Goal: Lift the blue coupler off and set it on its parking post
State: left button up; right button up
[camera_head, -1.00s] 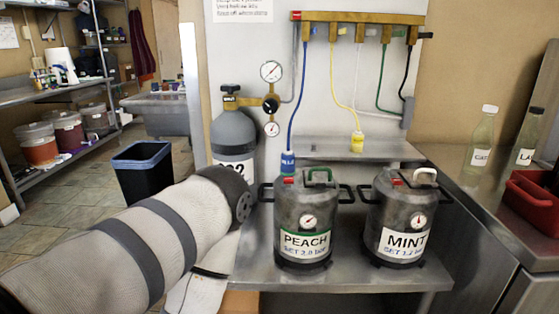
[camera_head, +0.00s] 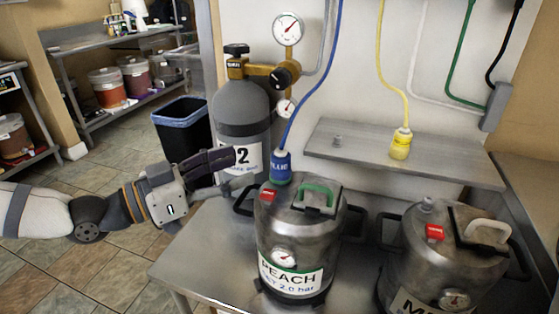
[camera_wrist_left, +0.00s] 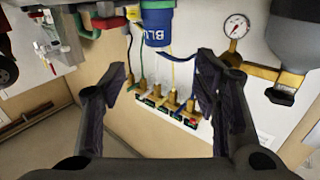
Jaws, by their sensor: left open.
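The blue coupler (camera_head: 281,168), with its blue hose (camera_head: 310,105) rising from it, sits upright on top of the PEACH keg (camera_head: 297,240). My left gripper (camera_head: 243,174) is open and empty just left of the coupler, fingers pointing at it. In the left wrist view the coupler (camera_wrist_left: 159,22) shows upside down at the top, between and beyond the two open fingers (camera_wrist_left: 162,80). A small bare post (camera_head: 337,141) stands on the left part of the wall shelf (camera_head: 360,162). My right gripper is out of view.
The MINT keg (camera_head: 450,262) is right of PEACH. The gas cylinder (camera_head: 243,120) with gauges is close behind my left gripper. The PEACH keg has a green handle (camera_head: 318,192).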

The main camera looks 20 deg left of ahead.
aim_at(272, 163)
pick_arm(q)
jog(key=w+d+f, duration=0.1)
jog(key=w+d+f+b, duration=0.1)
jog(key=shift+w+d+f, duration=0.15)
jog(key=shift+w+d, duration=0.1)
jog(key=shift+w, duration=0.1)
jog(key=x, duration=0.3)
jog(key=b+x, duration=0.1)
jog(key=x, duration=0.2)
jog(key=shift+w+d+r, duration=0.1)
jog(key=shift+d+r, duration=0.05)
jog(key=shift+r, duration=0.15)
grip_shut()
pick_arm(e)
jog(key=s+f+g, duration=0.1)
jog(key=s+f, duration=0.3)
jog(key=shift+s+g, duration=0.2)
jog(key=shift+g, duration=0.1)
